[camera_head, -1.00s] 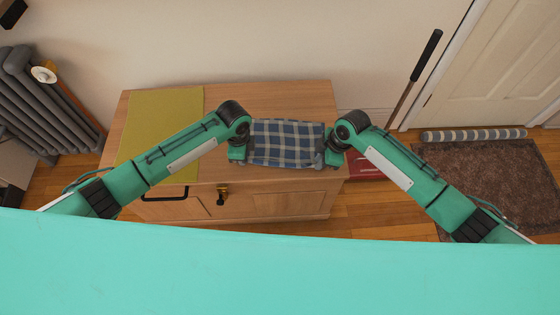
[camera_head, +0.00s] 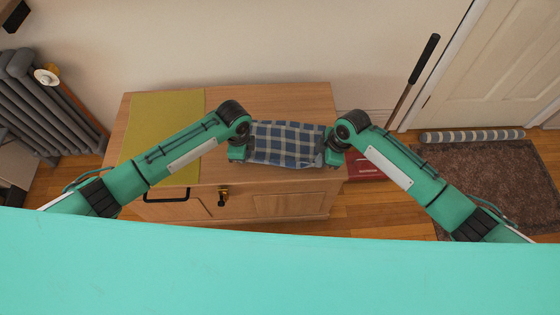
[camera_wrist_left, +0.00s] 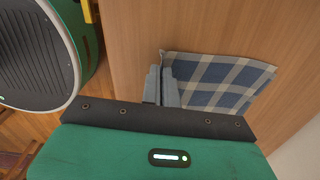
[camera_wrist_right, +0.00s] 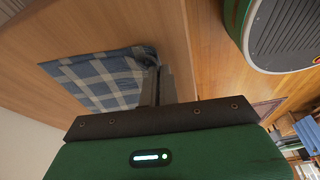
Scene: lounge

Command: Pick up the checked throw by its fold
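The blue, white and grey checked throw (camera_head: 286,144) lies between my two grippers over the right part of the wooden cabinet top. My left gripper (camera_head: 246,156) is at its left end. In the left wrist view its fingers (camera_wrist_left: 162,86) are close together with the edge of the throw (camera_wrist_left: 218,82) between them. My right gripper (camera_head: 326,157) is at the right end. In the right wrist view its fingers (camera_wrist_right: 158,86) are close together on a corner of the throw (camera_wrist_right: 100,80). The throw looks slightly sagged between the grippers; its height above the top is hard to tell.
An olive-green mat (camera_head: 165,120) lies on the left of the wooden cabinet (camera_head: 225,96). A radiator (camera_head: 40,105) stands at the left. A brown rug (camera_head: 490,175) lies at the right.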

